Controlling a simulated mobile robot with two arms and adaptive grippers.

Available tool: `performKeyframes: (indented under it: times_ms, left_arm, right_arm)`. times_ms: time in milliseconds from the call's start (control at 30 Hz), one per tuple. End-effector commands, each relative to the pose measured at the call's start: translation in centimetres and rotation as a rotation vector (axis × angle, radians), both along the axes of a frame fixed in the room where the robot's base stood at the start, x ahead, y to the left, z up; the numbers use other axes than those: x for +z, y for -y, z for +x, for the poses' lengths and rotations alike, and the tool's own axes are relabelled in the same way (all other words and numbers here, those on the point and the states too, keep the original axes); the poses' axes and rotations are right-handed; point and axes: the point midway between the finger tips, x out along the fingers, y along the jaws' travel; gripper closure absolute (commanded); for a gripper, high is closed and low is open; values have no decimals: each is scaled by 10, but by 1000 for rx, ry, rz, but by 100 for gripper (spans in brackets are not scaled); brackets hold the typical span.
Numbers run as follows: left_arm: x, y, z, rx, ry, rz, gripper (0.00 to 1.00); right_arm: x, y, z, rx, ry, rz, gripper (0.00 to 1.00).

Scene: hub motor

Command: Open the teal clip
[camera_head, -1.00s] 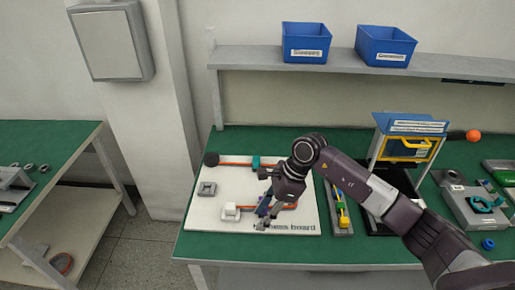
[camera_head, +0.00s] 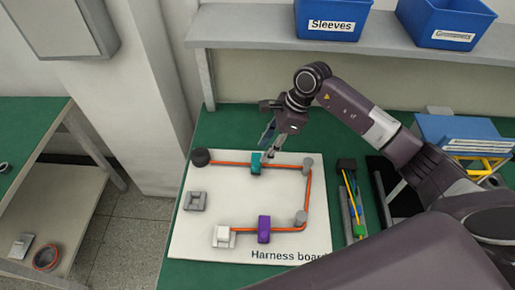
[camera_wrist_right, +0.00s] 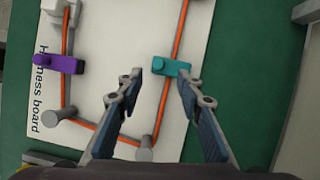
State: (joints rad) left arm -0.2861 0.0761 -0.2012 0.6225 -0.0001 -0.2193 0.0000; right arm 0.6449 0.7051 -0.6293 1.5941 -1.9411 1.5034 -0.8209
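The teal clip (camera_head: 256,163) sits on the orange cable (camera_head: 225,163) along the far side of the white harness board (camera_head: 235,195). My right gripper (camera_head: 270,149) is above the board, just behind and right of the teal clip. In the wrist view the teal clip (camera_wrist_right: 172,67) shows between the spread fingertips of my right gripper (camera_wrist_right: 159,78), nearer the right finger. The fingers are open and hold nothing; I cannot tell whether one touches the clip. Whether the clip's lid is open or shut is not clear. My left gripper is out of view.
Grey posts (camera_head: 301,218) stand at the board's right side. A grey block (camera_head: 195,201) is at left. A narrow tray (camera_head: 353,205) lies right of the board. Blue bins (camera_head: 333,18) stand on the shelf.

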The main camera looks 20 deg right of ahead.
Motion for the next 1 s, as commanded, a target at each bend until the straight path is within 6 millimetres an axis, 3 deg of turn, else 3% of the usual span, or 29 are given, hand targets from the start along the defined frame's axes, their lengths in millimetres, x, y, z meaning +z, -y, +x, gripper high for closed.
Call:
performKeyframes:
  times_ms: [100,233,500,667,833,1000]
  left_arm:
    - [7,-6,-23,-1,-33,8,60]
    - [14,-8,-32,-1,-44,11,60]
    - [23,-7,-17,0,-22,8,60]
    - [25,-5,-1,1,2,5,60]
    - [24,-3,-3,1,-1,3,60]
    - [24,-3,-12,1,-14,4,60]
  right_arm:
    - [-13,-7,0,0,-7,2,66]
    - [-32,-15,2,0,-6,3,66]
    - [-64,-26,5,-1,-4,0,66]
    - [-69,-28,5,0,-2,0,66]
    - [-69,-28,5,0,-2,0,66]
    - [-68,-27,5,0,-2,0,85]
